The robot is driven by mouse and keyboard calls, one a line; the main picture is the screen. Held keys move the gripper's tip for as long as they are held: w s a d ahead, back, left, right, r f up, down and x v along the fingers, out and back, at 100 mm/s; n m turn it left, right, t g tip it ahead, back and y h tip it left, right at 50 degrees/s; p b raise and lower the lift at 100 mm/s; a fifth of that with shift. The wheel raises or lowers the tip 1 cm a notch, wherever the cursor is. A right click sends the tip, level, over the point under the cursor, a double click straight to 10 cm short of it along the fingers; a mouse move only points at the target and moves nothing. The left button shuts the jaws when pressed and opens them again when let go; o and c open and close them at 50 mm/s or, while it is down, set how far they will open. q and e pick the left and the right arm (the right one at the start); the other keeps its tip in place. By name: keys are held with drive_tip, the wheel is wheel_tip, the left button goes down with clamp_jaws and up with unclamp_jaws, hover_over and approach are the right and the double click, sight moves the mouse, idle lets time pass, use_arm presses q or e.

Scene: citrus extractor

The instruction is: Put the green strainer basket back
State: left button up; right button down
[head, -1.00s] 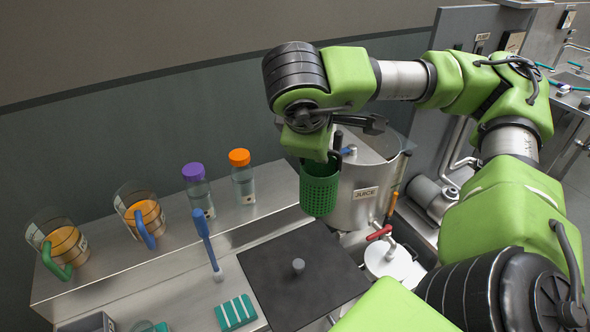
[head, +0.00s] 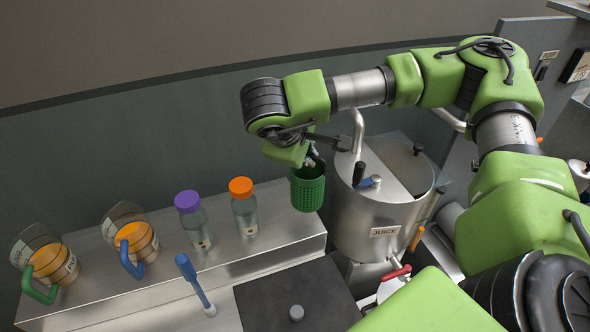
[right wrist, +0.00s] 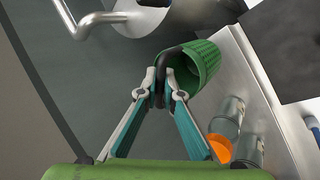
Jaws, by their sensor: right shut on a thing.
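The green strainer basket (head: 308,188) hangs from my right gripper (head: 312,158) in the head view, just left of the steel tank labelled JUICE (head: 378,205). In the right wrist view, my right gripper (right wrist: 160,90) is shut on the dark, curved handle of the basket (right wrist: 198,66). The basket is tilted in that view, and its open mouth shows. In the head view the basket appears roughly upright, above the right end of the steel ledge. My left gripper is not in view.
A bottle with an orange cap (head: 243,208), one with a purple cap (head: 194,220) and two jugs of orange juice (head: 135,240) stand on the steel ledge (head: 275,240).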

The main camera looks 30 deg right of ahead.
sight(295, 176)
drive_tip(key=w+f, duration=0.1)
drive_tip(key=a+f, duration=0.1)
drive_tip(key=f, duration=0.1)
drive_tip(key=shift+w+a+p, duration=0.1)
drive_tip(key=shift+w+p, duration=0.25)
drive_tip(key=shift+w, duration=0.05)
drive_tip(key=f, duration=0.1)
drive_tip(key=f+p, duration=0.2)
drive_tip(key=shift+w+a+f, duration=0.25)
drive_tip(key=shift+w+a, duration=0.05)
drive_tip(key=shift+w, duration=0.1)
drive_tip(key=shift+f, duration=0.25)
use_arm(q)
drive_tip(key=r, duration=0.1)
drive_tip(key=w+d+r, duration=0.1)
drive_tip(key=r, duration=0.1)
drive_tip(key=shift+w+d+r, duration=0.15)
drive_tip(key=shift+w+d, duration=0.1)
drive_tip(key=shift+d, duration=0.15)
use_arm(e)
drive_tip(key=shift+f, duration=0.25)
drive_tip(key=c, duration=2.2)
unclamp_jaws()
